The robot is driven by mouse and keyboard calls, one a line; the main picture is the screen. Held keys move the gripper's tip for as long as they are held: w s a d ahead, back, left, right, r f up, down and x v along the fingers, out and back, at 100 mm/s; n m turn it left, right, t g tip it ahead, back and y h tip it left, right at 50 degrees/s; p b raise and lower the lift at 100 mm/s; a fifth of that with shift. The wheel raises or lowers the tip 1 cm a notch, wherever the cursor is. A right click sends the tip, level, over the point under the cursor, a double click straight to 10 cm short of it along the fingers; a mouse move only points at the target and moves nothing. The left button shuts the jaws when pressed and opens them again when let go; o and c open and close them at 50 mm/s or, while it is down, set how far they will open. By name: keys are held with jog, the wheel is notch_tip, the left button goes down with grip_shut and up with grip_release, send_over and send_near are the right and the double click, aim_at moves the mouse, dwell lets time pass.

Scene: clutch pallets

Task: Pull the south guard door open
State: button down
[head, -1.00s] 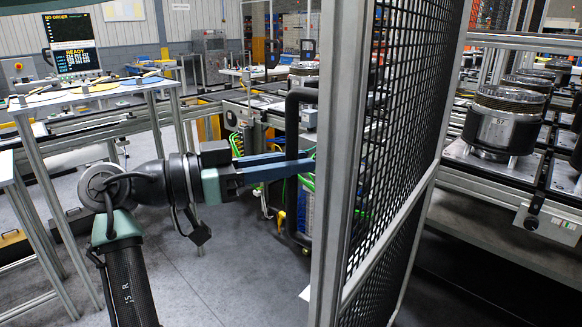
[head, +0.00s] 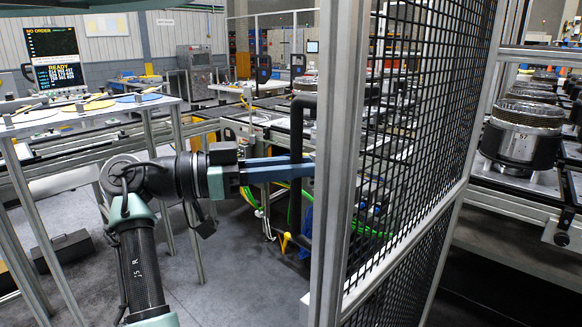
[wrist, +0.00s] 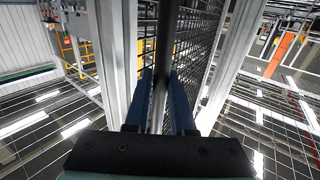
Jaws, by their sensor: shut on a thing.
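The guard door (head: 338,200) is a silver-framed panel with black mesh, standing at the centre right of the head view and ajar at an angle to me. Its black vertical bar handle (head: 296,150) is on the near edge of the frame. My gripper (head: 296,168) has its blue fingers shut around the handle from the left, at about mid height. In the wrist view the two blue fingers (wrist: 163,95) lie on either side of the dark handle bar, close to the silver frame. Part of the handle is hidden behind the fingers.
On the right, a conveyor carries several metal clutch units (head: 522,132). On the left stand a table with coloured discs (head: 138,98) and a screen (head: 55,57). Grey floor (head: 235,275) lies open between the table and the door.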

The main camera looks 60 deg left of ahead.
jog(key=shift+w+d+r, duration=0.1)
jog(key=shift+w+r, duration=0.1)
jog(key=c, duration=1)
grip_release()
jog(key=shift+c, duration=0.2)
jog(key=shift+w+f, duration=0.1)
jog(key=shift+f, duration=0.05)
jog(key=b+v, duration=0.2)
jog(key=v, duration=1.1)
jog(key=shift+w, duration=0.1)
